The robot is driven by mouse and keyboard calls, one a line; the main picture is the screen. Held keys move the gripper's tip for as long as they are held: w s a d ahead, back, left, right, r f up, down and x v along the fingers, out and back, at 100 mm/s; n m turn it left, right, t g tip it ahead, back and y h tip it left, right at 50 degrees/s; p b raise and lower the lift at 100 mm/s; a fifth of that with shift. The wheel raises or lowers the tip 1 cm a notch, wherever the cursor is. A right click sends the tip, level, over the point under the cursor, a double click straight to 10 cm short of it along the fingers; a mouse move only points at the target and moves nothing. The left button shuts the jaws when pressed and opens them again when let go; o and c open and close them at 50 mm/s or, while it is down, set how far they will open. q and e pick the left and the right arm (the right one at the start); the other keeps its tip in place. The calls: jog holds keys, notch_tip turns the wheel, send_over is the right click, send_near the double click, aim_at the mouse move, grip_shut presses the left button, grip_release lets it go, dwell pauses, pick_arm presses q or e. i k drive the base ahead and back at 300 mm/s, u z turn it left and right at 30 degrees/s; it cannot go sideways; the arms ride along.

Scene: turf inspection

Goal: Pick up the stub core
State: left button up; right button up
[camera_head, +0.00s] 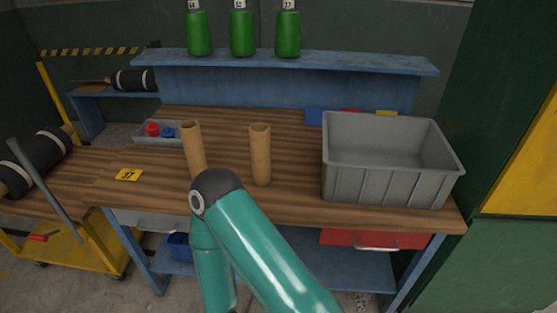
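Two brown cardboard cores stand upright on the wooden workbench (290,201). The left core (193,145) has its lower end hidden behind my teal arm. The right core (260,155) shows whole, with its open top up and its base on the bench. I cannot tell for certain which is the stub core. My teal arm rises from the bottom of the picture and bends at a dark joint in front of the left core. Neither of my grippers shows.
A grey open crate (392,182) stands at the bench's right. A small grey tray (147,140) holds red and blue parts. A yellow tag marked 37 (128,175) lies at left. Green bottles (243,36) stand on the blue shelf (300,65). A dark roll (36,160) lies far left.

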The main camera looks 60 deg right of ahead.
aim_at(261, 155)
jog(key=z, duration=0.95)
jog(key=i, duration=0.7)
jog(key=z, duration=0.25)
